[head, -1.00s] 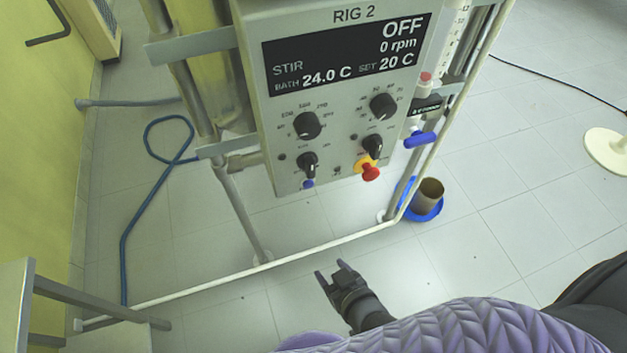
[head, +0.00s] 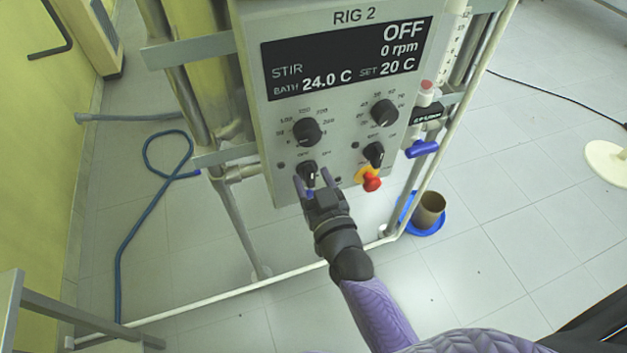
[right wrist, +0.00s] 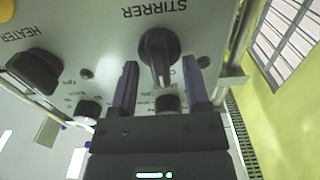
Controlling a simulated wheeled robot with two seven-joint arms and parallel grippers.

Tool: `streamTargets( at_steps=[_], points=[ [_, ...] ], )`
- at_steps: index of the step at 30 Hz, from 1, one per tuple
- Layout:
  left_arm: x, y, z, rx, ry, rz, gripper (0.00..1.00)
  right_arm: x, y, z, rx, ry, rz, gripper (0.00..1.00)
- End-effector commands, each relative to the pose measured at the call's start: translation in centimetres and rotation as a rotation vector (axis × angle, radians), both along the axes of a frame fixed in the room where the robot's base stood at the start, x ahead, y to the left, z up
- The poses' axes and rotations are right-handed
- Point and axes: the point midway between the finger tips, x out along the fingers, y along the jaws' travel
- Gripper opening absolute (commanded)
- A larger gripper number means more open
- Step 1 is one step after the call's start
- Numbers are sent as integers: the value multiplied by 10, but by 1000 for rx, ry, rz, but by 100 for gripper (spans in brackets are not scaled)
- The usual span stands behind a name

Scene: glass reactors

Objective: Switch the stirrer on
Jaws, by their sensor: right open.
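The rig's panel (head: 340,130) is labelled RIG 2, and its display (head: 345,60) reads STIR, OFF and 0 rpm. The dark stirrer knob (head: 308,170) is at the lower left of the panel. In the right wrist view, turned upside down, the stirrer knob (right wrist: 158,55) sits by the STIRRER label. My right gripper (head: 312,181) is open at this knob, coming from below. In the right wrist view its fingers (right wrist: 163,85) stand on either side of the knob, with gaps; contact is not visible. My left gripper is out of view.
The heater knob (head: 374,154) and red stop button (head: 372,182) on yellow are to the right. Larger dials (head: 307,131) are above.

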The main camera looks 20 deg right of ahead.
Motion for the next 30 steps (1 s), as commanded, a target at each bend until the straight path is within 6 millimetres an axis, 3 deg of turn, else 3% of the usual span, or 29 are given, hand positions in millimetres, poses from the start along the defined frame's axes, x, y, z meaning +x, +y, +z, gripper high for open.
streamTargets(
  at_steps=[3, 11, 23, 30],
  points=[
    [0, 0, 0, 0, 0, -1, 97, 0, 0, 0, 0, 0, 0, 56],
    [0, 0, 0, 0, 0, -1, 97, -1, 0, 0, 0, 0, 0, 1],
    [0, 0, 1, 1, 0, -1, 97, -1, 0, 0, 23, 1, 0, 0],
    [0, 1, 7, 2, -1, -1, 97, -1, -1, 1, 146, 7, 1, 0]
  ],
)
